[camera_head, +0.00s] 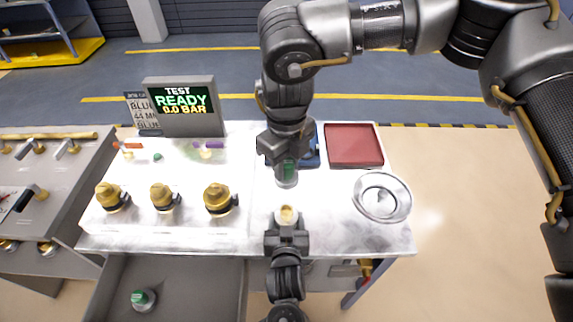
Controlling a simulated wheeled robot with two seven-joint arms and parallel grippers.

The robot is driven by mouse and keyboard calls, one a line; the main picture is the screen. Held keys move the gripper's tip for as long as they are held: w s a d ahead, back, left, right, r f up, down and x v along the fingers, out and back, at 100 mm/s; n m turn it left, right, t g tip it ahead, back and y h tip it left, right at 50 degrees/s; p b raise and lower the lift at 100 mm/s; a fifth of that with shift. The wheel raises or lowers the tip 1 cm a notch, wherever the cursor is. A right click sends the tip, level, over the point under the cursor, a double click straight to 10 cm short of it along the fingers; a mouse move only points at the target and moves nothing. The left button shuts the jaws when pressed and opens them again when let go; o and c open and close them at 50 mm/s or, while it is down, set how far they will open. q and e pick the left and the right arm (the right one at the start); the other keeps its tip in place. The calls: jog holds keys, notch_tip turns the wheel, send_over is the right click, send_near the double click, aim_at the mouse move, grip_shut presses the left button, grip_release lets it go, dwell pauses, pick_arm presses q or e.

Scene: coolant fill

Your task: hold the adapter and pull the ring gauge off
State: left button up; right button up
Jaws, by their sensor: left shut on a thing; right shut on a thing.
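My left gripper (286,233) is at the front edge of the bench, shut on a small pale round piece with a brass-coloured top (288,214). My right gripper (285,163) reaches down from above, shut on a grey cylinder with a green part (287,177). The two held pieces are apart, with bare white bench visible between them. I cannot tell for certain which is the adapter and which is the ring gauge. The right gripper's fingers partly hide the grey and green piece.
Three brass fittings (163,198) stand on the panel at left, below a screen reading READY 0.0 BAR (183,101). A red tray (355,160) and round metal dish (382,213) are at right. A similar grey-green piece (143,300) lies in the open drawer (200,286).

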pick_arm(q)
jog(key=o, duration=1)
jog(key=shift+s, duration=0.1)
jog(key=v, duration=1.2)
